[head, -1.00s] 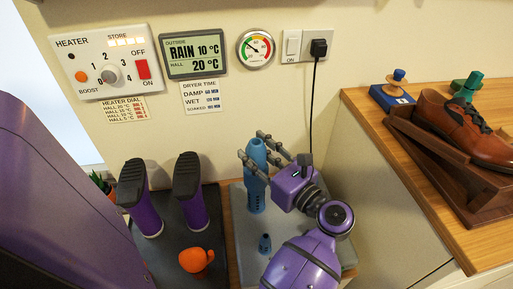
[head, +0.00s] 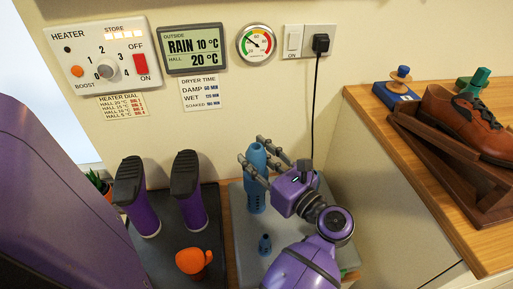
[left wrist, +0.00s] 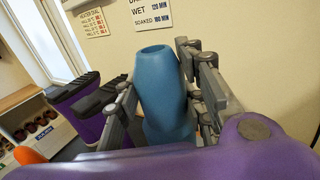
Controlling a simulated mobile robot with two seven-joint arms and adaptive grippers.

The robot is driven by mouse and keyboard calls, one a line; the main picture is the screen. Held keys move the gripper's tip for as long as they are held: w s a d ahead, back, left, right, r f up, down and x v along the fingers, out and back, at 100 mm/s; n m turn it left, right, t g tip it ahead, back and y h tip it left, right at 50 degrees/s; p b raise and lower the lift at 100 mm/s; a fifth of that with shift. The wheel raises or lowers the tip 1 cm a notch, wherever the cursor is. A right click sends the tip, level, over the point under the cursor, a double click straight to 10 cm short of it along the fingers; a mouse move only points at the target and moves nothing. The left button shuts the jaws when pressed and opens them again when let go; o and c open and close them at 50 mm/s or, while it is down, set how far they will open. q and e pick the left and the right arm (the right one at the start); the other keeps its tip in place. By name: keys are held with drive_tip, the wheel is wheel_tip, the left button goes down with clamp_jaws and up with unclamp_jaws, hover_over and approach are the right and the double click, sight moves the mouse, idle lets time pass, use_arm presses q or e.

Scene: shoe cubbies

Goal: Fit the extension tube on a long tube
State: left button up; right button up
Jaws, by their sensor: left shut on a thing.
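My left gripper (head: 262,165) is shut on a blue tube (head: 257,156), the extension tube, with one finger on each side of it. In the left wrist view the extension tube (left wrist: 163,85) stands nearly upright between the fingers, its round open top facing up and its lower end wider. Directly below it in the head view is a darker blue slotted tube (head: 257,201), standing on the grey dryer base (head: 241,235). The two line up and look joined, but I cannot tell how far they overlap. A short blue tube (head: 265,244) stands nearer on that base. My right gripper is not in view.
Two purple boots (head: 189,190) stand upside down on a dark mat to the left, with an orange object (head: 193,262) in front. The wall with a heater panel (head: 105,63) is close behind. A wooden counter with a brown shoe (head: 465,120) is on the right.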

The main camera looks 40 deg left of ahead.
sight(263, 174)
use_arm(q)
drive_tip(key=shift+f+b, duration=1.05)
drive_tip(key=shift+f, duration=0.15)
drive_tip(key=shift+f, duration=0.2)
drive_tip(key=shift+f+b, duration=0.35)
drive_tip(key=shift+b, duration=0.1)
drive_tip(key=shift+f, duration=0.1)
drive_tip(key=shift+f, duration=0.1)
drive_tip(key=o, duration=1.2)
drive_tip(key=shift+o, duration=0.2)
